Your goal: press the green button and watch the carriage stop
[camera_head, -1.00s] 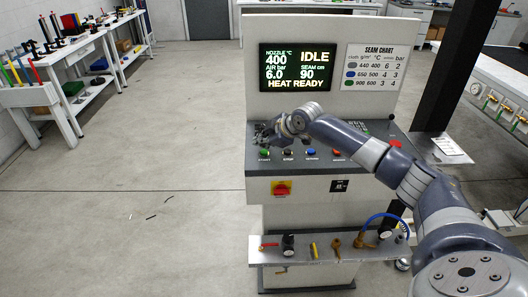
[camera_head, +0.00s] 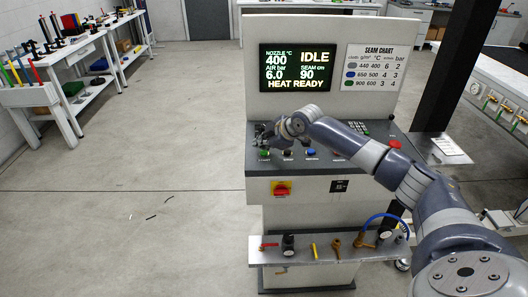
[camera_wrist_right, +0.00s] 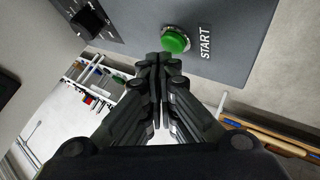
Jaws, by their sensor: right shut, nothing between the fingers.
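The green button (camera_head: 264,153) sits at the left end of the control panel's front row. In the right wrist view the green button (camera_wrist_right: 175,40) is large, beside a START label (camera_wrist_right: 206,42). My right gripper (camera_wrist_right: 160,58) is shut and empty, its fingertips close under the button; I cannot tell if they touch it. In the head view my right gripper (camera_head: 264,132) is over the panel's left end, partly hidden by its wrist. The display (camera_head: 297,68) reads IDLE and HEAT READY. No carriage can be made out. My left gripper is not in view.
More controls, including a blue button (camera_head: 311,153) and a red button (camera_head: 395,144), are on the panel. A black knob (camera_wrist_right: 91,18) is near the green button. Open floor lies to the left.

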